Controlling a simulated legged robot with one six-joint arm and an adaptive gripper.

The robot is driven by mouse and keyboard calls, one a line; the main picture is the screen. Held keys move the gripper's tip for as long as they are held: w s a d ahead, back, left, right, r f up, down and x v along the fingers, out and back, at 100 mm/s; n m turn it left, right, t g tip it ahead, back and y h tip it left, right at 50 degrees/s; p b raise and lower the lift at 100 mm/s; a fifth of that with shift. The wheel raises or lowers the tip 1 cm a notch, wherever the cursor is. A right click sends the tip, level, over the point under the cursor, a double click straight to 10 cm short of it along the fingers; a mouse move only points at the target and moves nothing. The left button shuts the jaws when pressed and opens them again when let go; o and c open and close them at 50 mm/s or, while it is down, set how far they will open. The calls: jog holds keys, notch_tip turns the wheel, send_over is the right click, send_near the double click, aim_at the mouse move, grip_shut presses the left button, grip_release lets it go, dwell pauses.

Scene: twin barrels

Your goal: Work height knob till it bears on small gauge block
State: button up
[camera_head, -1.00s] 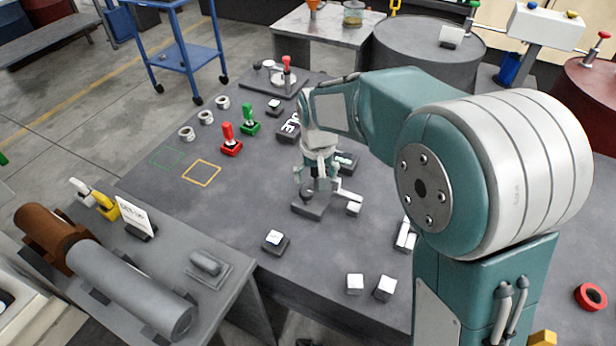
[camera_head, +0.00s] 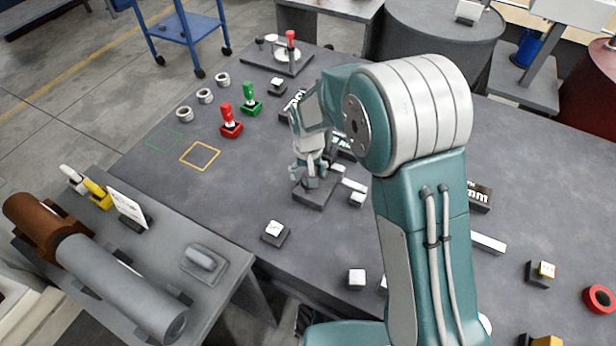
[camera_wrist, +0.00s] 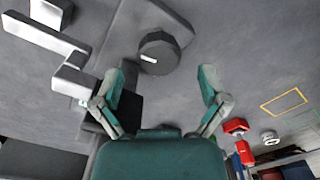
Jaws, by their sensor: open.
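The height knob (camera_wrist: 158,53) is a dark round knob with a white mark. In the wrist view it lies ahead of and between the spread fingers of my gripper (camera_wrist: 163,80), apparently untouched. In the head view my gripper (camera_head: 311,170) is open and pointed down over the dark fixture base (camera_head: 318,195), hiding the knob there. A bright metal arm (camera_wrist: 45,36) with a raised end is beside the knob in the wrist view. A pale block (camera_head: 357,200) lies beside the fixture in the head view; I cannot tell whether it is the small gauge block.
Red (camera_head: 230,128) and green (camera_head: 250,106) handled stands and several metal rings are behind left on the table. A white-topped block (camera_head: 274,231) stands in front. Yellow (camera_head: 200,155) and green outlines mark empty table. A dial stand (camera_head: 285,57) is at the back.

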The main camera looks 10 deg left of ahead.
jog(key=shift+f, duration=1.05)
jog(key=c, duration=1.1)
jog(key=shift+c, duration=0.2)
jog(key=shift+n, duration=0.3)
jog(key=n, duration=0.3)
jog(key=shift+s, duration=0.1)
jog(key=n, duration=0.3)
jog(key=shift+n, duration=0.3)
jog(key=n, duration=0.3)
jog(key=shift+f+n, duration=0.1)
jog(key=shift+n, duration=0.2)
jog(key=shift+s+n, duration=0.1)
jog(key=shift+n, duration=1.8)
